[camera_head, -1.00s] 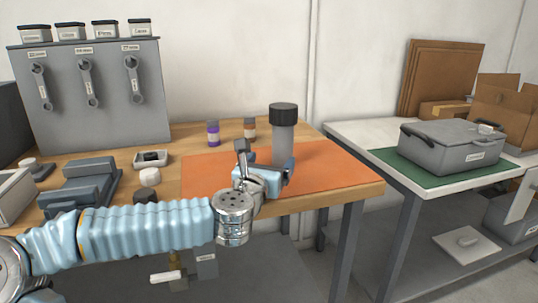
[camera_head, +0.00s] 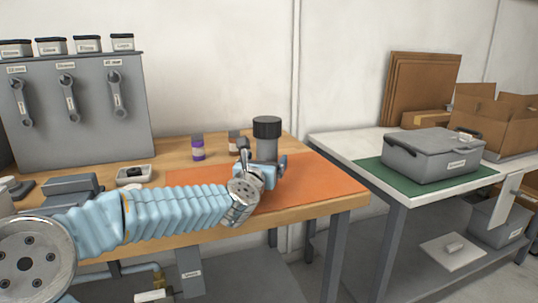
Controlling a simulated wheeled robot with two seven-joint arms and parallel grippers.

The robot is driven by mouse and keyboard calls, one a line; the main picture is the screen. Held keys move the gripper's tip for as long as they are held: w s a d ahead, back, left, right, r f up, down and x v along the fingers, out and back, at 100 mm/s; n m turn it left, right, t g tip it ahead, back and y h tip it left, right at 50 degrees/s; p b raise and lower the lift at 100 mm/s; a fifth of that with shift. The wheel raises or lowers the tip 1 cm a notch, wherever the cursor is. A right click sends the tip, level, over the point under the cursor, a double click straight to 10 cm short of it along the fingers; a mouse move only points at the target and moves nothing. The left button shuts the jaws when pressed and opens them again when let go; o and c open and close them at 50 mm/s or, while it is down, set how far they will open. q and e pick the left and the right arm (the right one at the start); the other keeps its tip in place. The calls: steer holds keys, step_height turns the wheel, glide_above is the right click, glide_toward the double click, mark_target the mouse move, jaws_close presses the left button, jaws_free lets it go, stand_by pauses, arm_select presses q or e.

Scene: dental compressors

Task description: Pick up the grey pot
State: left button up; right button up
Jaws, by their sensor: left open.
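The grey pot (camera_head: 267,148) is a tall grey cylinder with a wide black lid. It stands upright at the back of the orange mat (camera_head: 325,184) on the wooden workbench. My left arm reaches in from the left, low over the bench. My left gripper (camera_head: 263,162) is open at the pot's lower part, with one finger to the left of the pot and one to its right. The gripper hides the pot's base, so I cannot tell whether the fingers touch it. My right gripper is not in view.
A purple-labelled bottle (camera_head: 198,148) and a brown-labelled one (camera_head: 233,143) stand left of the pot. A wrench board (camera_head: 85,135) stands at the back left. A grey case (camera_head: 432,158) lies on the green mat of the right table. The orange mat's right part is clear.

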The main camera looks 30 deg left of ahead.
mark_target(265, 158)
arm_select(q)
steer(key=shift+b+x, duration=0.4)
steer(key=shift+x, duration=0.6)
steer(key=shift+w+a+r, duration=0.1)
steer(key=shift+w+r, duration=0.15)
steer(key=shift+w, duration=0.3)
steer(key=shift+w+a+p, duration=0.2)
steer(key=shift+w+p, duration=0.1)
steer(key=shift+w, duration=0.05)
steer(key=shift+w+a+f, duration=0.1)
steer(key=shift+w+f, duration=0.2)
steer(key=shift+w, duration=0.3)
steer(key=shift+c, duration=0.3)
steer(key=c, duration=1.2)
